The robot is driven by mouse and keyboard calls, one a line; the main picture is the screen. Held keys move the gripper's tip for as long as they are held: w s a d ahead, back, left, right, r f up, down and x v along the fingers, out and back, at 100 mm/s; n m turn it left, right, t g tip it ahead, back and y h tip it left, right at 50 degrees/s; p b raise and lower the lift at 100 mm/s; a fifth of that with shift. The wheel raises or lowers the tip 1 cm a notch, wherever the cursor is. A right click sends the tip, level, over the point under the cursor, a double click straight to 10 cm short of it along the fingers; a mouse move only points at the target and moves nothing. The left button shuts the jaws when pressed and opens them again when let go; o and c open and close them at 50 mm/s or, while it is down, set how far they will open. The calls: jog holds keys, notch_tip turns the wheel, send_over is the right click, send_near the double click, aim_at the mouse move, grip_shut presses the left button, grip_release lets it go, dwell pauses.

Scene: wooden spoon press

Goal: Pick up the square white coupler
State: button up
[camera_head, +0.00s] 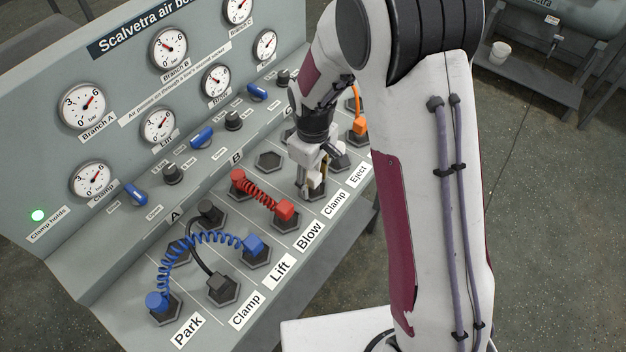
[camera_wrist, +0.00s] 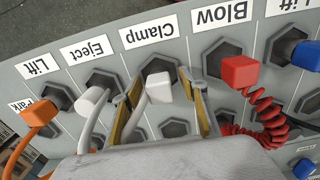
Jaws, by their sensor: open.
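A white square-looking coupler (camera_wrist: 158,86) sits in the socket by the Clamp label in the wrist view, with a white hose running from it. My gripper (camera_wrist: 160,77) is open, with one finger on each side of this coupler; I cannot tell whether either finger touches it. A second white coupler (camera_wrist: 94,96) with rounder edges sits by the Eject label, outside the left finger. In the head view my gripper (camera_head: 316,188) is low over the Clamp socket on the panel's right part and mostly hides the coupler there.
A red coupler (camera_wrist: 239,71) with a coiled hose sits by Blow, right of my gripper. An orange coupler (camera_wrist: 37,114) is at the left. Blue (camera_head: 253,245) and black (camera_head: 221,283) couplers stand nearer the front in the head view. A gauge panel (camera_head: 130,60) rises behind.

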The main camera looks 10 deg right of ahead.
aim_at(313, 174)
grip_shut()
jog(key=shift+r, duration=0.15)
jog(key=shift+r, duration=4.85)
